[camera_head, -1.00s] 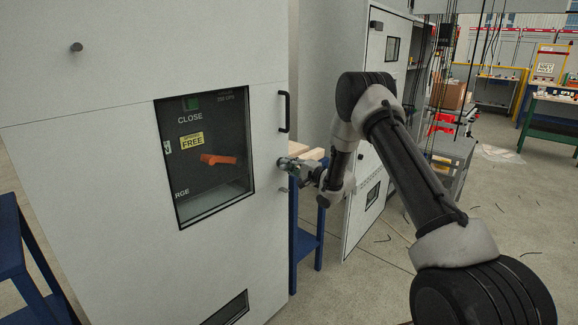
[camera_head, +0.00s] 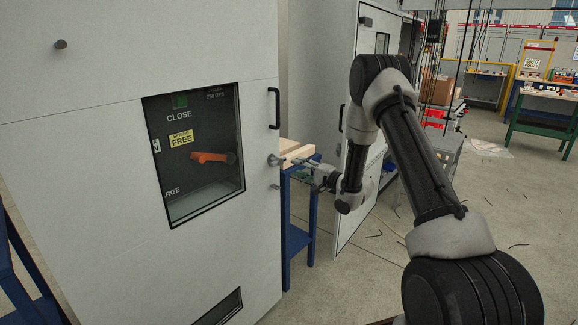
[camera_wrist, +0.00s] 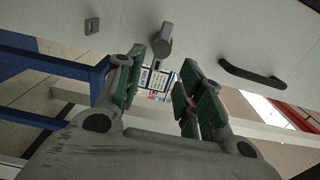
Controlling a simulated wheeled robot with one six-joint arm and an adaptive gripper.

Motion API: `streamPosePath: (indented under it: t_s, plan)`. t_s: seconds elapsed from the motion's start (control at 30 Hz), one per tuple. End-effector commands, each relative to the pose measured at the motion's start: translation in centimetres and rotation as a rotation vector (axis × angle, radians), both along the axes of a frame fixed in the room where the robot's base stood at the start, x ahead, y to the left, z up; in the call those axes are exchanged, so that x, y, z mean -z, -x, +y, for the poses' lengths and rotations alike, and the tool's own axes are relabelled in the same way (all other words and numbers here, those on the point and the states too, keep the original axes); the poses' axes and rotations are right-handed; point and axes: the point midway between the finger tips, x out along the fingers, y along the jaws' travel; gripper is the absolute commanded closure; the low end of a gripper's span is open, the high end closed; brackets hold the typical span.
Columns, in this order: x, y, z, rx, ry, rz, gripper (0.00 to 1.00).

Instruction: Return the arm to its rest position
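My arm reaches from the lower right toward the grey cabinet door (camera_head: 100,90). My gripper (camera_head: 298,162) is just right of the door's round metal knob (camera_head: 274,160), with a small gap between them. In the wrist view, my gripper (camera_wrist: 158,82) has its two green-padded fingers spread apart with nothing held between them. The knob (camera_wrist: 163,40) is beyond the fingertips there. The door's black handle (camera_head: 274,108) is above the knob; it also shows in the wrist view (camera_wrist: 252,73).
The door's window (camera_head: 205,200) shows an orange lever (camera_head: 213,157) behind it. A blue-legged table (camera_head: 298,240) with wooden blocks (camera_head: 298,150) stands behind my gripper. Another cabinet (camera_head: 350,190) is close beyond my arm.

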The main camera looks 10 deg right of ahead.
Motion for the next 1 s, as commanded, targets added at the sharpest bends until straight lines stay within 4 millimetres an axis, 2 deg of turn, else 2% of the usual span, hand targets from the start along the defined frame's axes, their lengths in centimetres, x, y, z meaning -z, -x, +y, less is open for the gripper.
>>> streamPosePath:
  t_s: [0.2,0.63,0.73,0.77,0.87,0.93,1.0]
  plan:
    - [0.1,1.6,-1.1,0.000,0.001,0.001,0.62]
    - [0.0,1.7,-1.2,-0.001,0.003,-0.001,0.62]
    - [0.4,1.6,-1.2,0.001,0.056,-0.022,0.62]
    - [1.1,1.6,-1.3,0.002,0.104,-0.021,0.62]
    - [5.7,1.8,-2.7,0.022,0.358,0.040,0.62]
    - [10.3,3.3,-4.8,0.024,0.573,0.140,0.62]
    - [13.7,5.9,-7.4,-0.003,0.794,0.255,0.62]
